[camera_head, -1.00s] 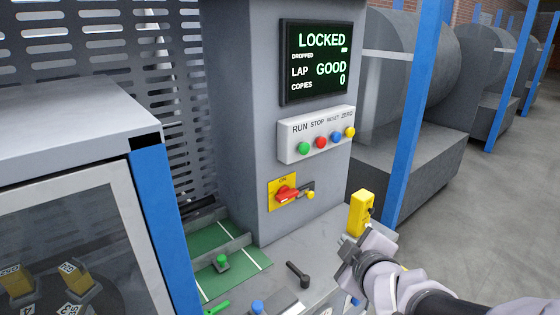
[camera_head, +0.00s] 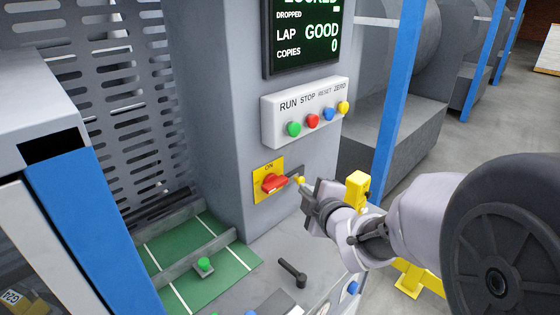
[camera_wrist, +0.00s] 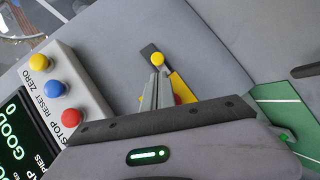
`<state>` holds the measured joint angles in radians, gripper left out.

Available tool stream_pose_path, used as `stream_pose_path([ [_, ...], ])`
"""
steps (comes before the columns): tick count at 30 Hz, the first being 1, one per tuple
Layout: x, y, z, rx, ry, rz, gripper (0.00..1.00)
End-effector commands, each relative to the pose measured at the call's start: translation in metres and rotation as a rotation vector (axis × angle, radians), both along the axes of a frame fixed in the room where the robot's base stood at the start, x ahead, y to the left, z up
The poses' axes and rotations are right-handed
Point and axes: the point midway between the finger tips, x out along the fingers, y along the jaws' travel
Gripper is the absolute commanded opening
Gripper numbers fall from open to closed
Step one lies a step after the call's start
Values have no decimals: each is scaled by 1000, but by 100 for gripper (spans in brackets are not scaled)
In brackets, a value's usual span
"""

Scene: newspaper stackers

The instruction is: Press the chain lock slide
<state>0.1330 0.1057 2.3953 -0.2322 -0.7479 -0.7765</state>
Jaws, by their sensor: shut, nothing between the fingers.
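The lock slide is a dark flat bar (camera_head: 295,171) with a yellow round knob (camera_head: 300,180), on the grey machine column just right of the red switch (camera_head: 274,183) and its yellow ON plate (camera_head: 258,190). My gripper (camera_head: 305,186) is shut and empty, its tips at the knob from the right. In the wrist view the knob (camera_wrist: 157,59) and bar (camera_wrist: 149,49) show just beyond the closed fingertips (camera_wrist: 158,78). I cannot tell whether the tips touch the knob. The fingers partly hide the yellow plate (camera_wrist: 183,88) and the red switch. The display (camera_head: 305,38) is cut off at the top.
A white button box (camera_head: 305,110) with green, red, blue and yellow buttons sits above the switch. A black lever (camera_head: 291,272) stands on the counter below. A green bed (camera_head: 215,285) with a green button lies left. A blue post (camera_head: 400,75) stands at right.

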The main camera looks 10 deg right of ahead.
Motion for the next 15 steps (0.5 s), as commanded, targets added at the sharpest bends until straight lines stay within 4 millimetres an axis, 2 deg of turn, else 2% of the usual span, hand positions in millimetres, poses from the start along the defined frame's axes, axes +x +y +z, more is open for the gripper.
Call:
stream_pose_path([
  [1,9,1,-6,0,1,1,0],
  [6,32,4,-12,-1,0,0,0],
  [15,42,5,-13,0,-1,0,0],
])
